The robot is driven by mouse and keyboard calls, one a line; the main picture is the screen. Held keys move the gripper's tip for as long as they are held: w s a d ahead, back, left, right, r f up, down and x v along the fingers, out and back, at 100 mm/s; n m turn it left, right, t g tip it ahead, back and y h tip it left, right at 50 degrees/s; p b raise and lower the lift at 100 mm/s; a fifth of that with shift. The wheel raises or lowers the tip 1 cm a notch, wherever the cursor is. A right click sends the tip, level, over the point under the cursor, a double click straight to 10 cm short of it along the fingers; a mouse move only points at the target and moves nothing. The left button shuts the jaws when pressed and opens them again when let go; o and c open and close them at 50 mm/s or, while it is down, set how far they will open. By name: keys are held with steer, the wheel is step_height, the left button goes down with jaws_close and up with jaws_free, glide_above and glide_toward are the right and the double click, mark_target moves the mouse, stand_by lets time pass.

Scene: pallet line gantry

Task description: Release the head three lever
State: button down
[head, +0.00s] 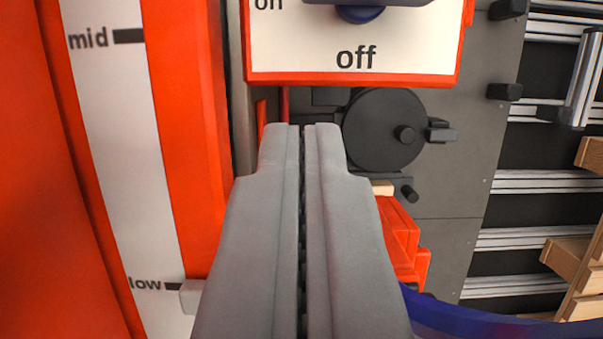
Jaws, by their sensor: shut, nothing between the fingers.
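My gripper (303,135) is shut and empty, its two grey fingers pressed together in the middle of the head view. No part carries a readable "head three" label, so I cannot tell which one is that lever.
A white on/off plate (300,52) with an orange frame hangs above the fingertips. A white scale (130,170) marked "mid" and "low" stands left, with a light grey pointer (191,296) beside "low". Metal rails (540,182) and wooden slats (570,262) lie right; a blue curved part (470,318) is below.

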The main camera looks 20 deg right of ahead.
steer(key=x, duration=0.2)
steer(key=shift+w+d, duration=0.1)
steer(key=shift+w, duration=0.15)
steer(key=shift+s+f, duration=0.4)
steer(key=shift+f, duration=0.2)
steer(key=shift+s+a+f, duration=0.2)
steer(key=shift+s+f, duration=0.1)
steer(key=shift+f, duration=0.3)
steer(key=shift+s+a+f, duration=0.2)
steer(key=shift+s+f, duration=0.05)
steer(key=shift+f, duration=0.35)
steer(key=shift+s+a+f, duration=0.1)
steer(key=shift+s+f, duration=0.15)
steer(key=shift+f, duration=0.1)
steer(key=shift+s+a+f, duration=0.1)
steer(key=shift+s+f, duration=0.15)
steer(key=shift+f, duration=0.85)
steer(key=shift+s+a+f, duration=0.15)
steer(key=shift+s+f, duration=0.15)
steer(key=shift+f, duration=0.85)
steer(key=shift+s+a+f, duration=0.1)
steer(key=shift+s+f, duration=0.15)
steer(key=shift+f, duration=0.85)
steer(key=shift+r, duration=0.1)
